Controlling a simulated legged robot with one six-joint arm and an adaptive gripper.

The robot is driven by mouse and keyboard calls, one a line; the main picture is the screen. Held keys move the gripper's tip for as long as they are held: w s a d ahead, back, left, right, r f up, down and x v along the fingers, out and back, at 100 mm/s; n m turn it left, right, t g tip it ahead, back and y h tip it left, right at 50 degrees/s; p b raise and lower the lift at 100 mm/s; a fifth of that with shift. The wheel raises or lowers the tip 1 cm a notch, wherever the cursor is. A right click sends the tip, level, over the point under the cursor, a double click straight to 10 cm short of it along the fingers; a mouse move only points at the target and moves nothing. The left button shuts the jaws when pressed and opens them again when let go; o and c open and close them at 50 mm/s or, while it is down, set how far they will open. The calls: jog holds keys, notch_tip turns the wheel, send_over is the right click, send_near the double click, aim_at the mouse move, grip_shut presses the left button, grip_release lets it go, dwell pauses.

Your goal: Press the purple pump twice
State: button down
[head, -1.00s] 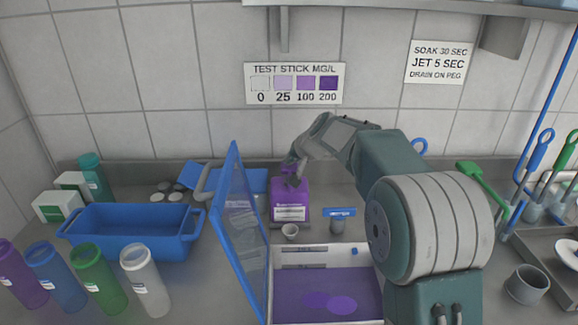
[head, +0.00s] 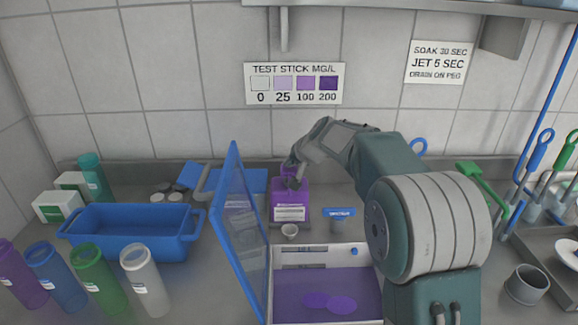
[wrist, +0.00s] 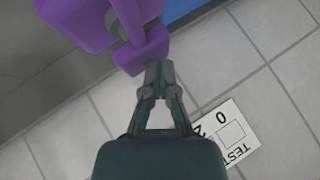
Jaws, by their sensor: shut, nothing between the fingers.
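The purple pump bottle (head: 290,197) with a white label stands upright on the counter near the back wall. Its purple pump head (wrist: 141,50) shows close up in the wrist view. My gripper (head: 292,180) is at the top of the bottle in the head view. In the wrist view my gripper (wrist: 157,75) has its fingertips together, empty, right at the edge of the pump head. I cannot tell for sure whether they touch it. The gripper hides part of the pump top in the head view.
A raised blue lid (head: 238,225) stands left of the bottle, hinged to an open case with a purple bottom (head: 330,297). A blue bin (head: 130,230) and several bottles stand at left.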

jog(key=shift+f, duration=0.35)
jog(key=shift+r, duration=0.1)
dwell(0.3)
jog(key=shift+r, duration=1.35)
jog(key=shift+r, duration=2.5)
jog(key=s+d+r+n+h, duration=0.1)
jog(key=s+d, duration=0.3)
jog(key=s, duration=0.7)
jog(key=s+d+r+h, duration=0.2)
jog(key=s+d, duration=0.2)
jog(key=s, duration=0.7)
jog(key=s+d+f, duration=0.2)
jog(key=s+f, duration=0.1)
jog(key=s, duration=0.4)
jog(key=s+d+f+g+h, duration=0.1)
jog(key=s+f, duration=0.2)
jog(key=s, duration=0.4)
jog(key=s+d+f+h, duration=0.1)
jog(key=s+d+f, duration=0.1)
jog(key=s, duration=0.5)
jog(key=shift+d+f+n+g, duration=0.3)
jog(key=shift+f+n+g, duration=0.1)
jog(key=shift+f, duration=0.3)
